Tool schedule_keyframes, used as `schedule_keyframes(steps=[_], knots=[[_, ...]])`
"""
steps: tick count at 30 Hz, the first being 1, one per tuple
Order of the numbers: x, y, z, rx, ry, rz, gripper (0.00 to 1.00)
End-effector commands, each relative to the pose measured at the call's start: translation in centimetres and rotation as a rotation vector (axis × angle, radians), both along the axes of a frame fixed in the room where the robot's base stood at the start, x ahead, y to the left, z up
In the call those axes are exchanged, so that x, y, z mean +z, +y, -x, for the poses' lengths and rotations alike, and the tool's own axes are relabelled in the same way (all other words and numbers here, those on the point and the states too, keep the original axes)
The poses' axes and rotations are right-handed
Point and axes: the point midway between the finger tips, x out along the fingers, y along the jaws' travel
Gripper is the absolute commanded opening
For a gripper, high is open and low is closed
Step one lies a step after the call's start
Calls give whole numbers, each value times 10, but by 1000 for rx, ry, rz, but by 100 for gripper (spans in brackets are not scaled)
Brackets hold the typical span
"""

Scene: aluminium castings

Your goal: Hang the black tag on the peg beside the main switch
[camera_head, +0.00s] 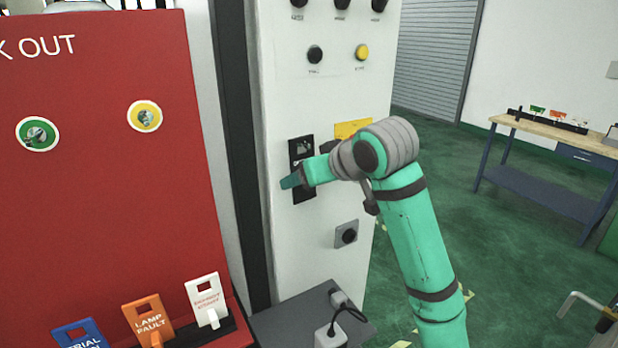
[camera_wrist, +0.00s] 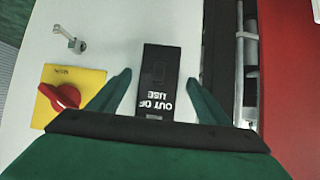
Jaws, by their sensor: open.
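The black tag (camera_wrist: 152,88) with white OUT OF USE lettering lies against the white cabinet front, its lettering upside down in the wrist view. It also shows as a black shape in the head view (camera_head: 300,148), partly behind my gripper (camera_head: 291,181). My gripper (camera_wrist: 158,85) is open, with one finger on each side of the tag and a visible gap at both. The main switch (camera_wrist: 62,96) is a red knob on a yellow plate, left of the tag. A bare metal peg (camera_wrist: 70,41) sticks out near it. The head view does not clearly show the peg.
A red lockout board (camera_head: 110,190) stands left of the cabinet (camera_head: 305,245), with blue, orange (camera_head: 148,320) and white tags (camera_head: 207,298) along its bottom. A dark surface with plugs (camera_head: 330,335) is below. A workbench (camera_head: 550,130) stands at the far right, beyond open green floor.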

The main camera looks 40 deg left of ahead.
Motion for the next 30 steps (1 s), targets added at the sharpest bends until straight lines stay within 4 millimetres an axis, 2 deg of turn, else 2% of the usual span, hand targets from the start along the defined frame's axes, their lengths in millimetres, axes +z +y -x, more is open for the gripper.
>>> schedule_keyframes(steps=[4, 8, 22, 30], knots=[[2, -2, 1, 0, 0, 0, 71], [9, -11, 4, -2, -1, 0, 71], [54, -72, 31, -1, -2, 0, 71], [61, -82, 36, 0, 0, 0, 71]])
